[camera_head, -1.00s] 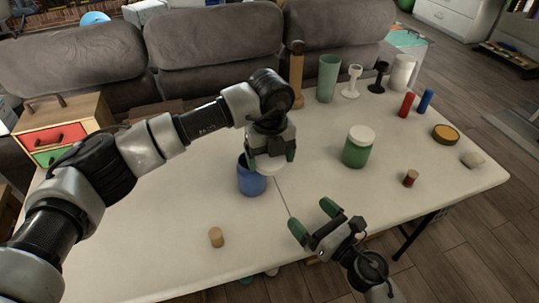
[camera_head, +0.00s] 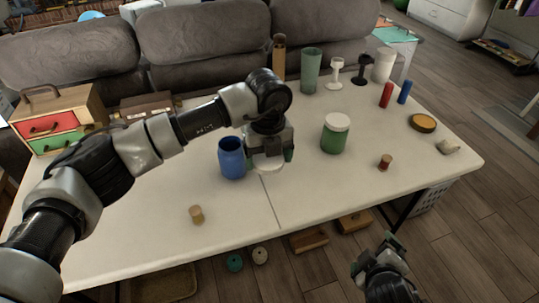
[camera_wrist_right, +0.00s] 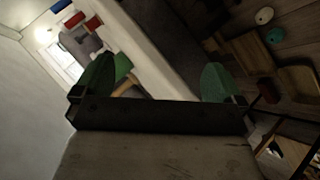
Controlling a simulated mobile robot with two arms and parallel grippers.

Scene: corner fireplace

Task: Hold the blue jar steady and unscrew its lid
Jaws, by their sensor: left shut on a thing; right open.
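The blue jar (camera_head: 232,162) stands upright on the table with its dark open mouth showing and no lid on it. My left gripper (camera_head: 269,160) is just right of the jar, low over the table. It is shut on the white lid (camera_head: 267,164), partly hidden between its fingers; whether the lid touches the table cannot be told. My right gripper (camera_head: 386,247) is open and empty, off the front edge of the table, away from the jar. In the right wrist view its green fingertips (camera_wrist_right: 150,78) are wide apart.
A green jar with a white lid (camera_head: 335,134) stands right of my left gripper. A cork (camera_head: 196,214) and a small red-brown peg (camera_head: 385,161) stand near the front. The white table (camera_head: 130,240) has free room at front left. Cups and goblets stand at the back.

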